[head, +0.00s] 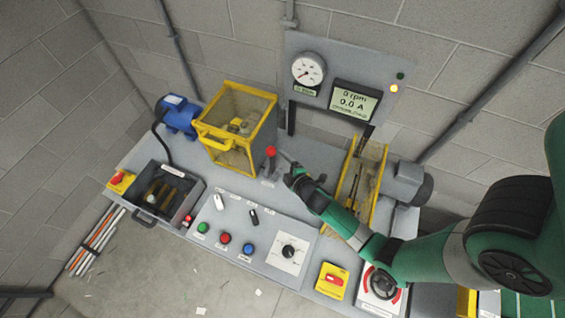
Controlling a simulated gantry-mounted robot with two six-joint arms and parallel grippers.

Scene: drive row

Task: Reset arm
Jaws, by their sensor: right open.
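My right arm is green and comes in from the right, reaching over the grey bench. My right gripper (287,163) is small and dark in the head view, just right of a red-knobbed lever (270,152). Its jaws are open and I see nothing held between them. I cannot tell whether it touches the lever or only overlaps it in the picture. My left gripper is not in view.
The bench (310,145) carries a yellow-framed guard box (236,128), a blue motor (180,116), a dark open tray (155,188) and a control panel (255,225) with buttons. A second yellow guard (359,185) and a grey motor (406,183) stand right. A gauge board (330,50) is behind.

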